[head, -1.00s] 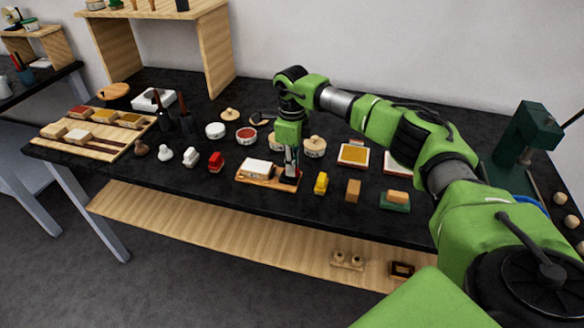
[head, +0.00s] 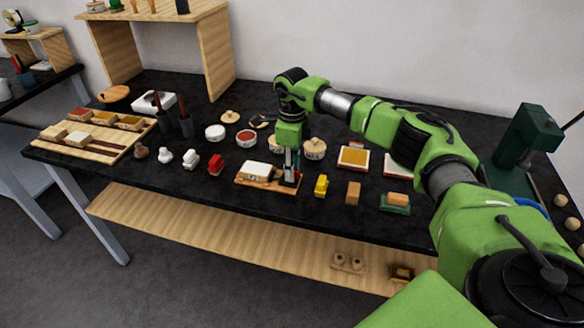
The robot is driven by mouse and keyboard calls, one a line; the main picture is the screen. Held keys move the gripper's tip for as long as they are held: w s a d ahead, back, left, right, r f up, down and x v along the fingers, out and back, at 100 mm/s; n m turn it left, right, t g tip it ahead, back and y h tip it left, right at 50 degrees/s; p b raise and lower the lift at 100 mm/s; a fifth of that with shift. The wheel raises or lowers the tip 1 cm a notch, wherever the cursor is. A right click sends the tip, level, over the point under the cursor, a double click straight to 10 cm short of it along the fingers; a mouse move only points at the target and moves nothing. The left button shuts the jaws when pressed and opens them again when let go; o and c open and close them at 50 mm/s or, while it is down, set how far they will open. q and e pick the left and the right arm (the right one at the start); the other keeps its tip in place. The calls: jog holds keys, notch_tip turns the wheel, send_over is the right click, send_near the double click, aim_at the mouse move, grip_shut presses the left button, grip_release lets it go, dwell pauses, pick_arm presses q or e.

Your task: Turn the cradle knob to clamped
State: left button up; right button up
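The cradle (head: 246,181) is a wooden board near the front middle of the black table, with a white block (head: 257,170) on it. My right gripper (head: 289,180) points straight down over the right end of the cradle. Its fingertips are at or very near the board there. The cradle knob is hidden or too small to make out at the fingertips, so I cannot tell its setting or whether the fingers grip it. My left gripper is not in the head view.
A yellow item (head: 321,185) and a tan block (head: 353,192) stand close right of the gripper. A red item (head: 215,164) stands to the left. Round tins (head: 246,139) are behind. A dark green press (head: 527,140) is at the far right. The table's front edge is near.

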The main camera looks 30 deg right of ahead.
notch_tip(320, 180, up, 12)
dwell(0.5)
dwell(0.4)
